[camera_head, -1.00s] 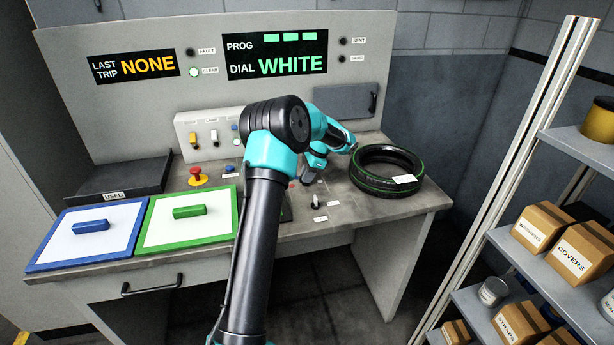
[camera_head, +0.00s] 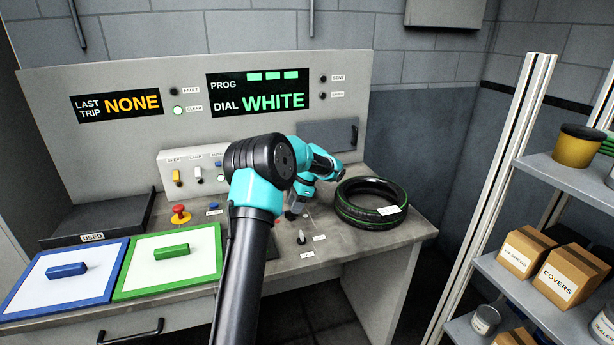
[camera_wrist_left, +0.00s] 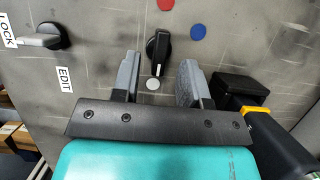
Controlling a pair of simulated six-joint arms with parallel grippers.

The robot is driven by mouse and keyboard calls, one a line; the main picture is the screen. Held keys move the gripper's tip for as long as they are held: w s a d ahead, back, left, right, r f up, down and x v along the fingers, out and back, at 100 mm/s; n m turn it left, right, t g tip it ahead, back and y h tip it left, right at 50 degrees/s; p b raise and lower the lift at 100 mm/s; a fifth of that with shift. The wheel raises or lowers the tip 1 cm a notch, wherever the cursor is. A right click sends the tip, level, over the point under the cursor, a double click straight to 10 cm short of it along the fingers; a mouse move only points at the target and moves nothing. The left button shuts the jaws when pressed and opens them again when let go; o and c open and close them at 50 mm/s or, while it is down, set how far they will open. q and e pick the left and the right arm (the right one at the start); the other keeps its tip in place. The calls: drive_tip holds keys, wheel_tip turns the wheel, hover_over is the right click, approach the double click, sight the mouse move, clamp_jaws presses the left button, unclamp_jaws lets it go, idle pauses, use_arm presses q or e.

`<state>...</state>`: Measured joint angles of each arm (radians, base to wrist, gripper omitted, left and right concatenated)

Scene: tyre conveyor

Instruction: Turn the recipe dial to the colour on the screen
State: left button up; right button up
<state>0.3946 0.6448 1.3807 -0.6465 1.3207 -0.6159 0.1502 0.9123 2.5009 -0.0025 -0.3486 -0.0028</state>
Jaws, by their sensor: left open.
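The recipe dial (camera_wrist_left: 158,48) is a black knob with a light pointer line, seen in the left wrist view. Around it lie a red dot (camera_wrist_left: 166,4), a blue dot (camera_wrist_left: 199,33) and a white dot (camera_wrist_left: 153,84). My left gripper (camera_wrist_left: 158,67) is open, one finger either side of the knob, with the white dot between the fingers. Contact with the knob cannot be told. In the head view the left gripper (camera_head: 296,208) is over the bench, its arm partly hiding the panel.
A LOCK/EDIT switch (camera_wrist_left: 42,37) stands left of the dial in the wrist view. A green-marked tyre (camera_head: 349,212) lies right of the gripper. Blue (camera_head: 20,299) and green (camera_head: 203,274) framed trays and a red button (camera_head: 180,214) are left. A shelf rack (camera_head: 560,184) stands right.

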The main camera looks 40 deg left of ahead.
use_arm(q)
drive_tip(key=v, duration=1.4)
drive_tip(key=shift+r, duration=0.3)
drive_tip(key=shift+d, duration=0.1)
